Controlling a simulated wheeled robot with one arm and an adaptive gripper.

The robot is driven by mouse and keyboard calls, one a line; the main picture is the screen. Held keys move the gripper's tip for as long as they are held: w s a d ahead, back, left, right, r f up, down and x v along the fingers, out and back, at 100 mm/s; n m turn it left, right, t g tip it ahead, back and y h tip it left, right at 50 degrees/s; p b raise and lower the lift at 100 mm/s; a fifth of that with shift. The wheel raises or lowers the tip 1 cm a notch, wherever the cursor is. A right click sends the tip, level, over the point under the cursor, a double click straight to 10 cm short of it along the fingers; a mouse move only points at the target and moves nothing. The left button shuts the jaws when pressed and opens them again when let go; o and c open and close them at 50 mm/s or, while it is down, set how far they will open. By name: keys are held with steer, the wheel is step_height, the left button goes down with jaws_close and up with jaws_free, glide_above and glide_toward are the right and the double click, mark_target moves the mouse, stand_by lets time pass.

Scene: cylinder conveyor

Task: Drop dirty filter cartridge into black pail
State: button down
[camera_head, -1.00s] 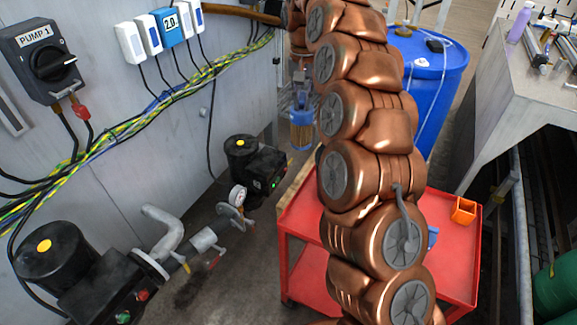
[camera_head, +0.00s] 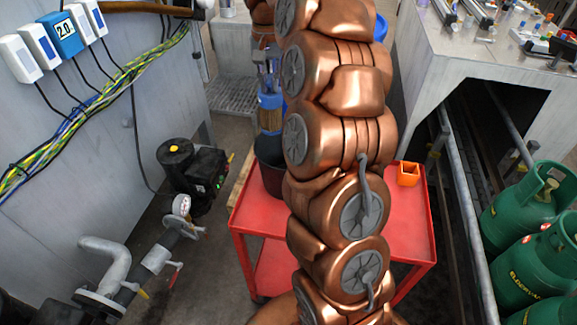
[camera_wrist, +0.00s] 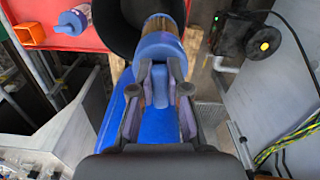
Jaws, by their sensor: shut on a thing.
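My gripper (camera_wrist: 160,88) is shut on the blue end of the dirty filter cartridge (camera_wrist: 161,40), which has a brownish pleated body. In the head view the cartridge (camera_head: 270,117) hangs roughly upright, with its lower end just above or at the rim of the black pail (camera_head: 268,150). My arm hides much of the pail there. In the wrist view the cartridge overlaps the opening of the black pail (camera_wrist: 118,30). I cannot tell how far its end is from the rim.
The pail stands on a red cart (camera_head: 408,225). The cart also bears an orange box (camera_head: 409,174) and a second, paler blue-capped cartridge (camera_wrist: 74,20). A blue drum (camera_wrist: 113,115) is close by. A black pump (camera_head: 195,170) stands left of the cart; green gas cylinders (camera_head: 530,205) are right.

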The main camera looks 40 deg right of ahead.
steer(key=s+d+m, duration=0.1)
steer(key=s+d, duration=0.3)
steer(key=d, duration=0.1)
step_height(320, 180, down, 6)
steer(key=b, duration=0.1)
steer(key=shift+s+a+b, duration=0.15)
steer(key=shift+a+b, duration=0.1)
steer(key=shift+b, duration=0.15)
steer(key=shift+f, duration=0.1)
steer(key=c, duration=1.1)
jaws_free()
steer(key=shift+r, duration=6)
steer(key=shift+a, duration=0.15)
